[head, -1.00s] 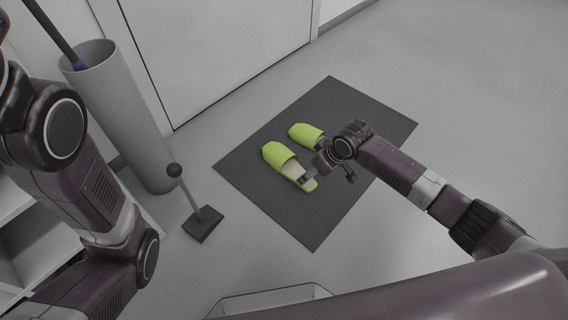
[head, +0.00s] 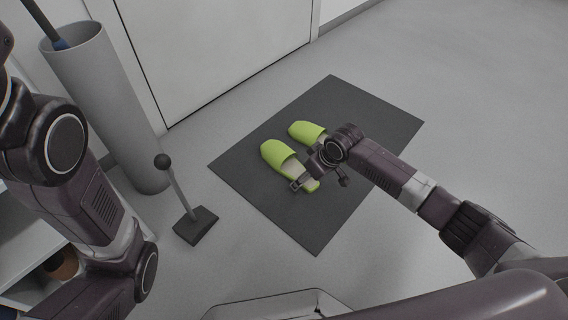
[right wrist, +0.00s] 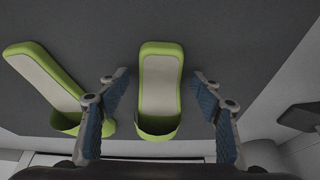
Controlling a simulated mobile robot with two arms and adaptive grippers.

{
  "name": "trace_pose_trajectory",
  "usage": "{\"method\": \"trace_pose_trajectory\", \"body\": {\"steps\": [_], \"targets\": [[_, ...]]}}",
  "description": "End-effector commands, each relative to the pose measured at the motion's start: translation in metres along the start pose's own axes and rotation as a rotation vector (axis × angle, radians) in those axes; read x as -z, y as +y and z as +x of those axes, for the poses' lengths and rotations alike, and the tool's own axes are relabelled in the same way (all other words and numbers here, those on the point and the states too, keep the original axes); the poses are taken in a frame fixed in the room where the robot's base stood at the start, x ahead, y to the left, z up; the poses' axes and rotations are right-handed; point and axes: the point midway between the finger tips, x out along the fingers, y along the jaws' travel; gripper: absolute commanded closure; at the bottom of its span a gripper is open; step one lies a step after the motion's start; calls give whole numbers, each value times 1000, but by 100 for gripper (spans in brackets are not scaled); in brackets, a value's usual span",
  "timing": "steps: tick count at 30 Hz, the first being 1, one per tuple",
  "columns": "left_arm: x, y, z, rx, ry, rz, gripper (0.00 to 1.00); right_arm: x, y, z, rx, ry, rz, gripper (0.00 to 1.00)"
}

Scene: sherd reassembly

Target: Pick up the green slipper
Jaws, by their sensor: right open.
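Two green slippers with pale insoles lie side by side on a dark mat (head: 318,235), toes toward the door. In the head view the left slipper (head: 277,154) has its heel end partly covered by my right gripper (head: 319,183). The other slipper (head: 305,132) lies just behind it, its heel hidden by my wrist. In the right wrist view one slipper (right wrist: 160,82) lies between the two spread fingers of my right gripper (right wrist: 160,90), with gaps on both sides. The other slipper (right wrist: 48,80) is outside the fingers at left. My left gripper is out of the picture.
A tall grey cylinder (head: 105,110) holding a long handle stands at left. A stand with a ball-topped post (head: 180,190) is beside the mat. A white shelf (head: 30,240) is at lower left, a light container rim (head: 270,303) at the bottom. Floor right of the mat is clear.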

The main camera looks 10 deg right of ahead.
Motion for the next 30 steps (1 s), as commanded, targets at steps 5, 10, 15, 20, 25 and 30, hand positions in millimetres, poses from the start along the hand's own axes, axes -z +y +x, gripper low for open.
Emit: {"method": "trace_pose_trajectory", "body": {"steps": [5,10,15,20,25,30], "targets": [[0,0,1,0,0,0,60,0,0,-1,0,0,0,41],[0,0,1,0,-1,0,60,0,0,-1,0,0,0,57],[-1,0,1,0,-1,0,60,0,0,-1,0,0,0,76],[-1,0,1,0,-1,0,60,0,0,-1,0,1,0,87],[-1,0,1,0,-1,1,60,0,0,-1,-1,0,0,87],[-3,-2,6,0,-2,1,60,3,0,-7,-1,1,0,87]]}}
